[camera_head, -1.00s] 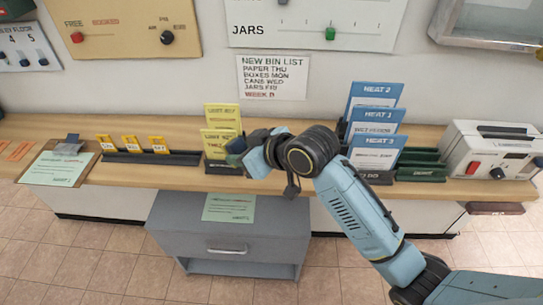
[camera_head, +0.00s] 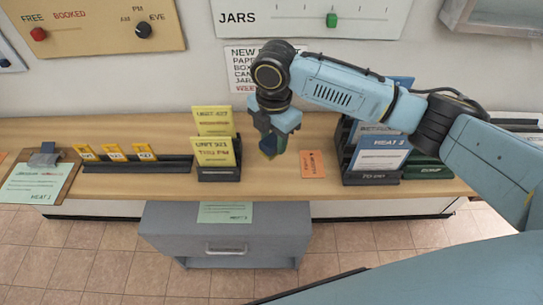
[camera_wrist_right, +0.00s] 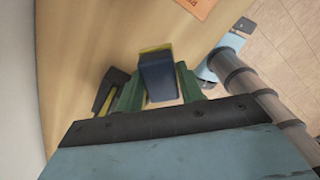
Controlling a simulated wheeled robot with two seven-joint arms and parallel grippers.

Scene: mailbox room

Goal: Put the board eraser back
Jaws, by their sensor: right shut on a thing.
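My right gripper (camera_head: 269,150) hangs pointing down over the wooden counter (camera_head: 298,188), between the yellow-card holder and an orange card. In the right wrist view its green fingers (camera_wrist_right: 160,88) are shut on the board eraser (camera_wrist_right: 158,78), a dark blue block with a yellow edge. The eraser is low over the counter; I cannot tell whether it touches the wood. In the head view it is small and partly hidden by the fingers. My left gripper is not in view.
A black holder with yellow cards (camera_head: 214,152) stands left of the gripper. A black rail (camera_head: 138,165) with yellow tags is further left. A grey drawer unit (camera_head: 225,238) stands below.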

